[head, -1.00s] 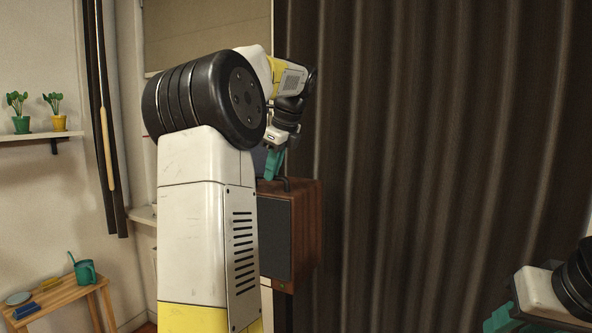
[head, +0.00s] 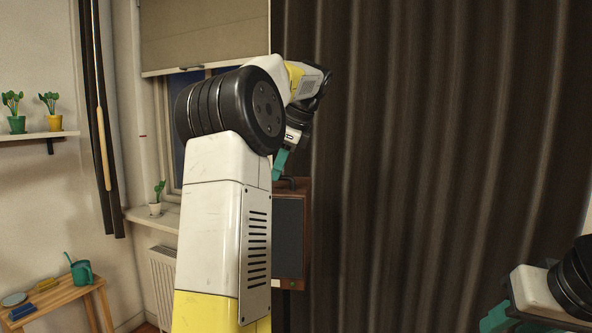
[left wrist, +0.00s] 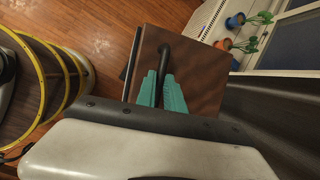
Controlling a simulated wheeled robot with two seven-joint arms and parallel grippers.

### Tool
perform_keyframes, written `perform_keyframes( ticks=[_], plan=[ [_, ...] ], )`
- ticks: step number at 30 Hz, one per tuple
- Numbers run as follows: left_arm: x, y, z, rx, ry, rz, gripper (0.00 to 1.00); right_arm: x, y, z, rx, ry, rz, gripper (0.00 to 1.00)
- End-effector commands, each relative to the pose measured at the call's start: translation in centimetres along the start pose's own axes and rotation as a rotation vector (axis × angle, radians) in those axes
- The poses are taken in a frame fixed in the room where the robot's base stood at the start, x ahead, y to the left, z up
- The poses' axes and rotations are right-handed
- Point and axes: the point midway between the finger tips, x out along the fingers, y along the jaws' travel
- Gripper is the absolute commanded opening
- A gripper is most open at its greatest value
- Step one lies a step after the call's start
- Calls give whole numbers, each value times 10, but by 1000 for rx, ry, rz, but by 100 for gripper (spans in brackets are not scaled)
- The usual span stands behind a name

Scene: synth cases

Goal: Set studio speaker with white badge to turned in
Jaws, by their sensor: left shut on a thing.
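The studio speaker (head: 288,238) is a brown wooden box with a dark grille front, partly hidden behind my left arm in the head view. Its front faces roughly toward me. My left gripper (head: 277,172) has teal fingers and is shut on that handle; the fingers (left wrist: 163,85) show in the wrist view. My right gripper (head: 497,318) is partly in view at the lower right, and its jaws are unclear.
A dark curtain (head: 430,150) hangs behind and right of the speaker. A window with a blind (head: 205,35), a sill plant (head: 155,198) and a radiator (head: 163,285) are at left. A wooden bench (head: 62,297) holds a green watering can (head: 82,272).

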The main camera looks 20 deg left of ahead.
Motion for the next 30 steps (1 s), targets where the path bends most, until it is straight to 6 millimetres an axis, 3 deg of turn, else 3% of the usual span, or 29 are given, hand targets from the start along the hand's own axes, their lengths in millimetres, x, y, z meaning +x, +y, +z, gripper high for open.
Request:
perform_keyframes(
  ticks=[12, 26, 27, 30],
  plan=[
    [-3, -2, -4, -162, -34, 63, 0, 0, 0, 0, 0, 0, 0, 36],
    [-2, -2, -5, -178, -36, 70, 0, 0, 0, 0, 0, 0, 0, 36],
    [-2, -2, -5, -178, -36, 70, 14, 0, 0, 0, 0, 0, 0, 36],
    [-2, -2, -5, -178, -36, 71, 34, 0, 0, 0, 0, 0, 0, 36]
  ],
)
